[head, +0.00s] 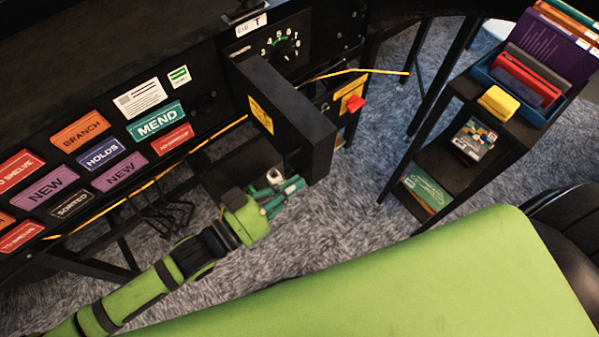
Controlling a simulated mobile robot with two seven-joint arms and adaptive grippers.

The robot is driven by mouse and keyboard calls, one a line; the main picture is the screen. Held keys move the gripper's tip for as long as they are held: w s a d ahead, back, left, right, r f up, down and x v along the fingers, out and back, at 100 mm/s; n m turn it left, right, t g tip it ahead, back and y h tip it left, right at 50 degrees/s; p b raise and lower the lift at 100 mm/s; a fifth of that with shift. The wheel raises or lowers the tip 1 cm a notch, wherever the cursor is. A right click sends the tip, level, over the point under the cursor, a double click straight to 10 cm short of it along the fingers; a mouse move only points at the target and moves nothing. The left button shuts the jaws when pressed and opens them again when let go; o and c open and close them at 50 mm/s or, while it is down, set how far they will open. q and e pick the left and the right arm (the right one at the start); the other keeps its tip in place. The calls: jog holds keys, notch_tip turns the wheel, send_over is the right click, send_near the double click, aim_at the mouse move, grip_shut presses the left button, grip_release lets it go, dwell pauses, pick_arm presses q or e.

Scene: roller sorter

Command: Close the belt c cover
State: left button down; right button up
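A black cover panel (296,112) stands swung out from the front of the dark sorter, below the dial. I take it to be the belt c cover, but I cannot read a belt letter on it. A yellow label (260,115) is on its left face. My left gripper (289,190), with teal fingers, is just below and in front of the panel's lower part, close to its near lower edge. I cannot tell whether it touches the panel or how far its fingers are apart. My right gripper is out of view.
The sorter front carries coloured signs such as MEND (156,122) and a dial (286,47). A yellow cord (160,177) runs along it. A red button (356,104) is right of the panel. A dark shelf (455,152) with a blue bin of books stands at right. Grey carpet lies between.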

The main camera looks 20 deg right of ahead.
pick_arm(q)
jog(key=shift+x, duration=1)
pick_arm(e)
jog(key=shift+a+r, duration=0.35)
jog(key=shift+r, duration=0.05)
